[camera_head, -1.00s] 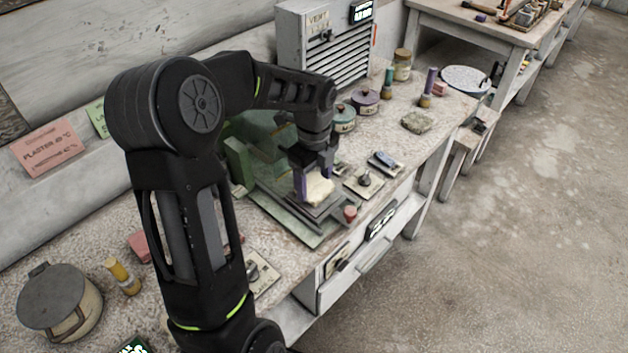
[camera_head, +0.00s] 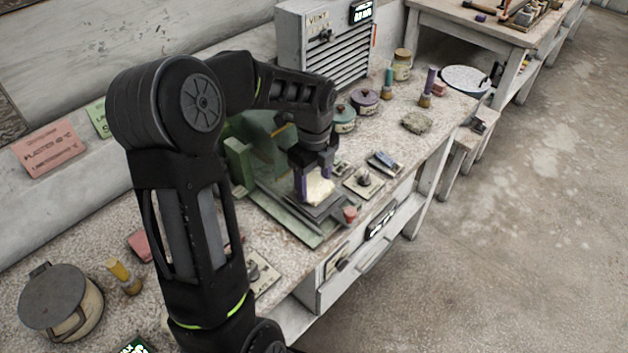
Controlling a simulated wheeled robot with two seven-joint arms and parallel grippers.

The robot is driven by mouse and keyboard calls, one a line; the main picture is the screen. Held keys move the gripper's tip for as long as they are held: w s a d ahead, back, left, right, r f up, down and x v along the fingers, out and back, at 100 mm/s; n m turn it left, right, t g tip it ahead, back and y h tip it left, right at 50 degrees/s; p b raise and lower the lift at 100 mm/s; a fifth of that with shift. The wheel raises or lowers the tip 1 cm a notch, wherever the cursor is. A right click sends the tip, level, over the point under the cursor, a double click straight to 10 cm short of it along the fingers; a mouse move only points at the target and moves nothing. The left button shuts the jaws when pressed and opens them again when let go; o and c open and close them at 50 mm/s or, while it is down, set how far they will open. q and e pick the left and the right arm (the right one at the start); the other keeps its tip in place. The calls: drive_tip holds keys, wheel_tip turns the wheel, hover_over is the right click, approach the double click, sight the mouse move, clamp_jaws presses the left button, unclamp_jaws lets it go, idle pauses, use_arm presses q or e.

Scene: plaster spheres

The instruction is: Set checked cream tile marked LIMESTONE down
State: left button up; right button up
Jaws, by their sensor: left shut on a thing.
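The cream tile (camera_head: 319,189) is between the fingers of my left gripper (camera_head: 314,184), which is shut on it. The tile is over the dark plate (camera_head: 322,209) of the green machine (camera_head: 268,205) on the bench. I cannot tell whether the tile touches the plate. Its marking is too small to read, and its upper edge is partly hidden by the gripper. My right gripper is not in view.
A switch plate (camera_head: 363,181) and a red knob (camera_head: 350,215) are close by on the right. A lidded pot (camera_head: 60,303) is at the lower left.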

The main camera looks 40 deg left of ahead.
use_arm(q)
drive_tip(key=shift+f, duration=0.25)
idle(0.5)
drive_tip(key=o, duration=1.7)
drive_tip(key=shift+r+p, duration=1.45)
drive_tip(key=shift+r, duration=0.55)
